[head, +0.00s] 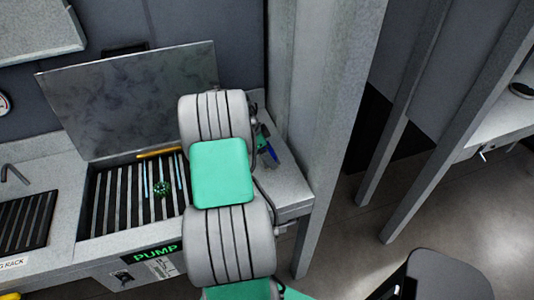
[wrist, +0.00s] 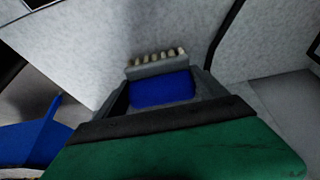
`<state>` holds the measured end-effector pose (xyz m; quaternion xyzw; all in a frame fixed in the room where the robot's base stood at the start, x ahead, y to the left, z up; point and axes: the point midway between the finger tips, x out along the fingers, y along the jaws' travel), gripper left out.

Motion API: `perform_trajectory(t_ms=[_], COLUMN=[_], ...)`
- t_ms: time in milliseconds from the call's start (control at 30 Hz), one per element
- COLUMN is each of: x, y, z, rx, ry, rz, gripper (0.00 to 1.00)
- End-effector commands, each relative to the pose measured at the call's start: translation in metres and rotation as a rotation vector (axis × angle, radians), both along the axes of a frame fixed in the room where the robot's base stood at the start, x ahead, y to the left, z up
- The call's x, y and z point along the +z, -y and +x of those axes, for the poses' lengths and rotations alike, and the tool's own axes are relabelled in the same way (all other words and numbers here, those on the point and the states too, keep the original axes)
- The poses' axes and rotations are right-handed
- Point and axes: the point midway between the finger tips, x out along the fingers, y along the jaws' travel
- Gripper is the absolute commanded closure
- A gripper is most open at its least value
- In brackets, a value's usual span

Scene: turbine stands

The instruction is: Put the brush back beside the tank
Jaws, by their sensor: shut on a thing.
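The brush (wrist: 155,66) shows in the wrist view as a grey head with a row of cream bristle tufts and a blue part below it. My gripper (wrist: 162,90) is shut on the blue part, with a dark finger on each side. The bristles are close to a pale speckled surface; I cannot tell if they touch it. In the head view my gripper (head: 261,138) is mostly hidden behind my arm, over the counter right of the tank. The tank (head: 112,228) has a slatted top and a raised grey lid (head: 125,95).
A blue piece (wrist: 30,143) lies at the wrist view's lower left; I cannot tell what it belongs to. A green round thing (head: 161,188) and thin sticks are on the slats. A grey pillar (head: 325,130) stands right of the counter (head: 290,185). A drying rack (head: 25,222) is at left.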

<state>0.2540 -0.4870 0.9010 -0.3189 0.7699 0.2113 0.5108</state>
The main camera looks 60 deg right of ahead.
Motion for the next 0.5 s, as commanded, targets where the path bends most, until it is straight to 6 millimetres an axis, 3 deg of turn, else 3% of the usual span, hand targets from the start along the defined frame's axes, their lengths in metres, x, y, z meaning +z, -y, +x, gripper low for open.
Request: perform_trajectory(t_ms=[167,200,400,500], x=[-0.0044,-0.0033,-0.0032,-0.0032], y=[0.0002,0.0002,0.0001,0.0001], z=[0.0001,0.0001,0.0,0.0], rx=[0.0,0.0,0.0,0.0], ry=[0.001,0.001,0.0,0.0], rz=[-0.001,-0.001,0.0,0.0], gripper=[0.56,0.16,0.0,0.0])
